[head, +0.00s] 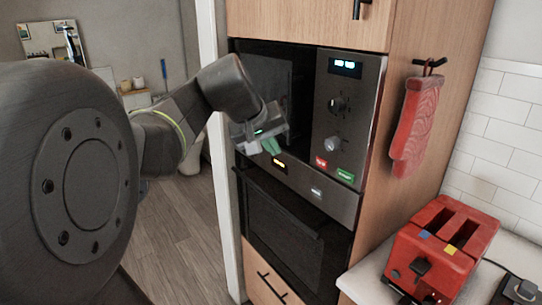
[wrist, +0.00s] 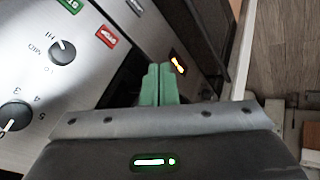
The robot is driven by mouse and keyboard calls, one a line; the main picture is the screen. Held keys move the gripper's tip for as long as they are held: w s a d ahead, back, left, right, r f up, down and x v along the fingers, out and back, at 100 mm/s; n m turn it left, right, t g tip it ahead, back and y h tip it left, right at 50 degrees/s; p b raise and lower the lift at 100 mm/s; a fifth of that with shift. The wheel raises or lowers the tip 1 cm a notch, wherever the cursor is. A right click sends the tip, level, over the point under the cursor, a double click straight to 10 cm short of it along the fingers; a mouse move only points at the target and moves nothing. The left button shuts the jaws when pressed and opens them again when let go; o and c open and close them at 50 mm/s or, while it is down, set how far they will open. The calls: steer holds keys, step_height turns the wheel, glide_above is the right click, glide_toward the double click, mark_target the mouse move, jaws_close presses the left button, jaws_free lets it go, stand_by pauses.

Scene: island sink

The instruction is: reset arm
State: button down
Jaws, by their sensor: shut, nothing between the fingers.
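My gripper (head: 271,147) is in front of the built-in microwave (head: 349,100), near the lower part of its dark door. Its green fingers are pressed together with nothing between them. In the wrist view my gripper (wrist: 160,68) shows both green fingers side by side and shut. The microwave's panel (wrist: 60,50) fills the left of that view, with its knobs and its red and green buttons. I cannot tell whether the fingers touch the microwave front.
An oven (head: 290,225) sits below the microwave in the wooden cabinet. A red toaster (head: 440,250) stands on the counter at the right. A red mitt (head: 415,125) hangs on the cabinet side. Open floor (head: 180,240) lies to the left.

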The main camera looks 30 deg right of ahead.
steer(key=v, duration=0.2)
steer(key=s+v, duration=0.1)
steer(key=v, duration=0.1)
steer(key=shift+r, duration=0.3)
